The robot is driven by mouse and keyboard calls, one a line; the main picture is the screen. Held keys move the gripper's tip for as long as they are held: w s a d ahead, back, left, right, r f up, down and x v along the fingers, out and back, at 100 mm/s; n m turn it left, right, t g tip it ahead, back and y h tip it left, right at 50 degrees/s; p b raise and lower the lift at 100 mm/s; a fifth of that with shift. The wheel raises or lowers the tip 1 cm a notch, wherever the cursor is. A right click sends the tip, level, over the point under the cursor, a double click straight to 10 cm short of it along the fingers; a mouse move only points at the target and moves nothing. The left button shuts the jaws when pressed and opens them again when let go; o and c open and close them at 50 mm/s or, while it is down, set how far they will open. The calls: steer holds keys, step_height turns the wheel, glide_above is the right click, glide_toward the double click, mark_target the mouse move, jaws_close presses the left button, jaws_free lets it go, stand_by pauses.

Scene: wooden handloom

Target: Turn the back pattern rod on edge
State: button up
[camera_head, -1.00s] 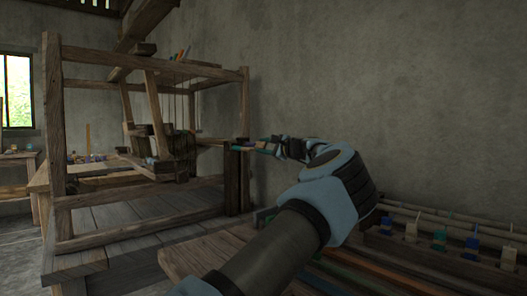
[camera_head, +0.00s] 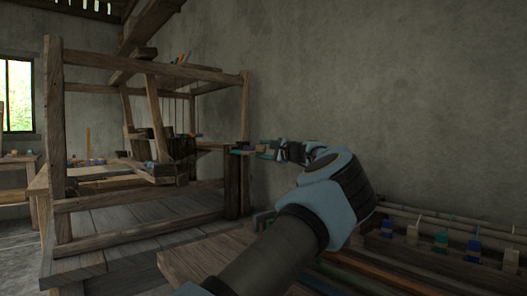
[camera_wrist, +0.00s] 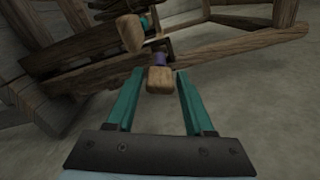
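My gripper (camera_wrist: 160,74) has two teal fingers, set apart. A pale wooden rod end (camera_wrist: 159,80) with a purple band behind it sits between the fingertips, with narrow gaps showing on both sides. A second wooden rod end (camera_wrist: 130,33) with a teal band is beyond it, up and left, outside the fingers. I cannot tell from the picture which one is the back pattern rod. In the head view my gripper (camera_head: 266,151) is at the right side of the wooden loom (camera_head: 244,110), by its short dark posts (camera_head: 232,180). The rod ends are too small there to tell apart.
A rack (camera_head: 440,255) with several coloured, wood-ended pieces lies at lower right, below my arm. A plank bench (camera_head: 200,258) stands in front of the loom. A bare wall (camera_head: 390,90) is behind. Loom beams (camera_wrist: 240,43) cross close beyond the fingertips.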

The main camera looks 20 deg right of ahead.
steer(key=v, duration=1)
steer(key=shift+s+d, duration=0.2)
steer(key=shift+s, duration=0.1)
steer(key=shift+r, duration=0.15)
steer(key=shift+c, duration=0.4)
steer(key=w+a+m+p, duration=0.1)
steer(key=w+m+p, duration=0.2)
steer(key=m+p, duration=0.3)
steer(key=w+a+m+p, duration=0.2)
steer(key=w+m+p, duration=0.2)
steer(key=p, duration=1)
steer(key=w+a+m+p, duration=0.1)
steer(key=w+m+p, duration=0.3)
steer(key=m+p, duration=0.4)
steer(key=shift+a+p, duration=0.4)
steer(key=shift+p, duration=1.15)
